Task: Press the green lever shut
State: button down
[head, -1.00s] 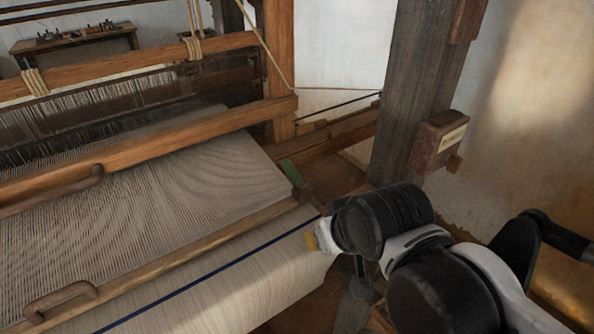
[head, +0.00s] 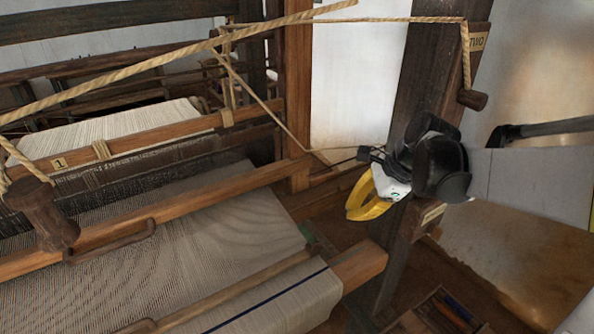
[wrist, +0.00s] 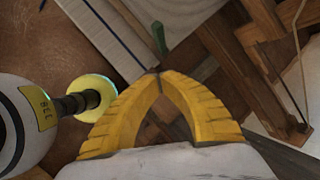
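The green lever (head: 307,231) is small and dark at the right end of the loom's front beam, beside the woven cloth. It is partly hidden by the wooden parts around it, and I cannot tell how far shut it is. In the wrist view the green lever (wrist: 158,38) stands up just beyond my fingertips, slightly tilted. My gripper (head: 354,212) has yellow fingers and hangs above and to the right of the lever in the head view. In the wrist view my gripper (wrist: 157,73) has its fingertips together with nothing between them.
A dark wooden post (head: 418,85) stands right behind my gripper, with a small labelled block (head: 428,216). A rope (head: 380,19) runs across the top to a peg (head: 472,99). An open box (head: 445,312) is at lower right. The cloth (head: 235,235) lies left.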

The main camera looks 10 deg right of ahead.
jog(key=b, duration=0.2)
send_near(312, 239)
notch_tip(312, 239, down, 4)
jog(key=d, duration=0.1)
jog(key=shift+w+a+f, duration=0.35)
jog(key=shift+w+a, duration=0.1)
jog(key=shift+a, duration=0.3)
jog(key=shift+w+a+f, duration=0.35)
jog(key=shift+w+a, duration=0.1)
jog(key=shift+a, duration=0.35)
